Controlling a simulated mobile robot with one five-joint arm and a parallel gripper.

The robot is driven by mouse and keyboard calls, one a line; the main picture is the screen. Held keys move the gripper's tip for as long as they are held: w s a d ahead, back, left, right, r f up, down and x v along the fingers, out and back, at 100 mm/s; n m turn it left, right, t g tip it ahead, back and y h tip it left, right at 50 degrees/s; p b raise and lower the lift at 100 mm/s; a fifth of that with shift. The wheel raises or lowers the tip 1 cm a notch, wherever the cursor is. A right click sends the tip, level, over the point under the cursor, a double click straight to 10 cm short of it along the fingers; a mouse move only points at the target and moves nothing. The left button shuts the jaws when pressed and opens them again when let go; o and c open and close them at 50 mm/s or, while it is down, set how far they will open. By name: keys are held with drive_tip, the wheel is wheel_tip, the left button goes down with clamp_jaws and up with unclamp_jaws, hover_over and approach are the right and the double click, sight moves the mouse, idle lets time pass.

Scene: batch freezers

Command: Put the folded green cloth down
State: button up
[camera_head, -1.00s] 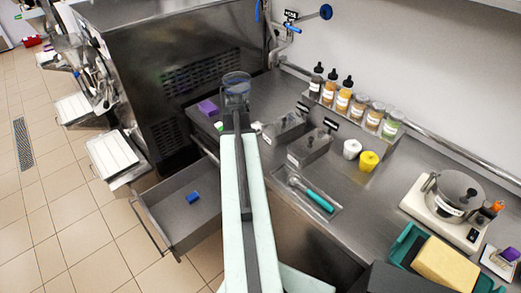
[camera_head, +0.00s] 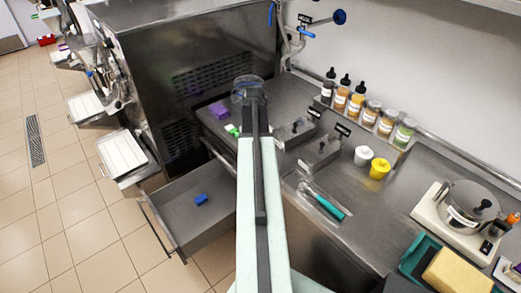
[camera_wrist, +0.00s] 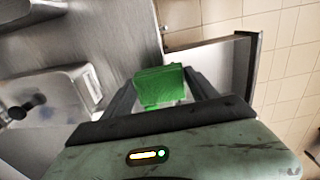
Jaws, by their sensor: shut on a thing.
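My gripper (camera_wrist: 160,88) is shut on the folded green cloth (camera_wrist: 163,82), a small bright green block shape between its two fingers in the wrist view. In the head view only a bit of the green cloth (camera_head: 232,130) shows left of my arm's end, by the counter's left part. My arm hides the fingers there. I cannot tell whether the cloth touches the counter.
A purple block (camera_head: 219,110) lies on the counter near the cloth. An open drawer (camera_head: 182,228) below holds a blue block (camera_head: 201,199).

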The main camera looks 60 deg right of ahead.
drive_tip(key=d, duration=0.4)
drive_tip(key=shift+d+f, duration=0.2)
drive_tip(key=shift+d, duration=0.1)
drive_tip(key=shift+d+f+b, duration=0.2)
drive_tip(key=shift+d+b, duration=0.1)
drive_tip(key=shift+d, duration=0.35)
drive_tip(key=f+b, duration=0.3)
drive_tip(key=shift+a+f+b, duration=0.2)
drive_tip(key=shift+f+b, duration=0.1)
drive_tip(key=shift+r, duration=0.2)
drive_tip(key=shift+f, duration=0.1)
drive_tip(key=o, duration=1.2)
